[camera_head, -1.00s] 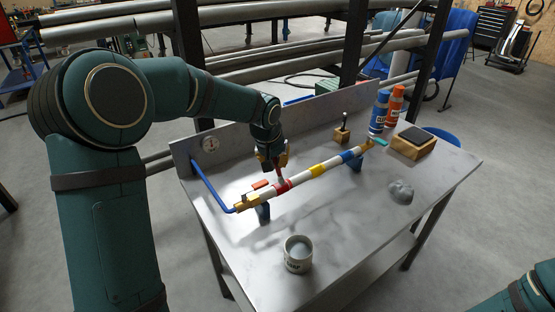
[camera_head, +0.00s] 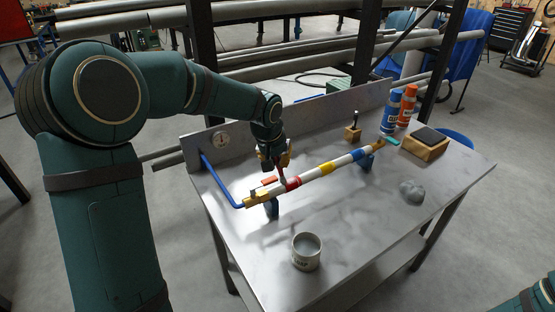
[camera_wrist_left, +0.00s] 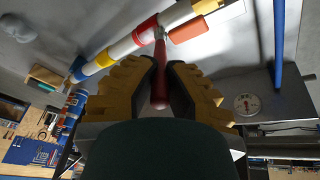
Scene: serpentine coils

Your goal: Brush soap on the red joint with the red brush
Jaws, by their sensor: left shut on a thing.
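My left gripper (camera_head: 275,158) is shut on the red brush (camera_wrist_left: 159,75), whose red handle lies between the yellow fingers (camera_wrist_left: 160,85) in the left wrist view. The brush points at the red joint (camera_head: 292,183) on the pipe, and its tip is at or touching the joint; I cannot tell contact for sure. The red joint also shows in the left wrist view (camera_wrist_left: 146,30). The soap pot (camera_head: 306,251), a pale cup, stands at the table's front. My right gripper is out of view; only part of my right arm shows at the lower right.
The pipe (camera_head: 312,174) with white, yellow and blue bands rests on blue supports. A blue bottle (camera_head: 390,113) and an orange bottle (camera_head: 407,106) stand at the back right. A wooden block with a dark pad (camera_head: 425,142) and a grey lump (camera_head: 411,191) lie on the right.

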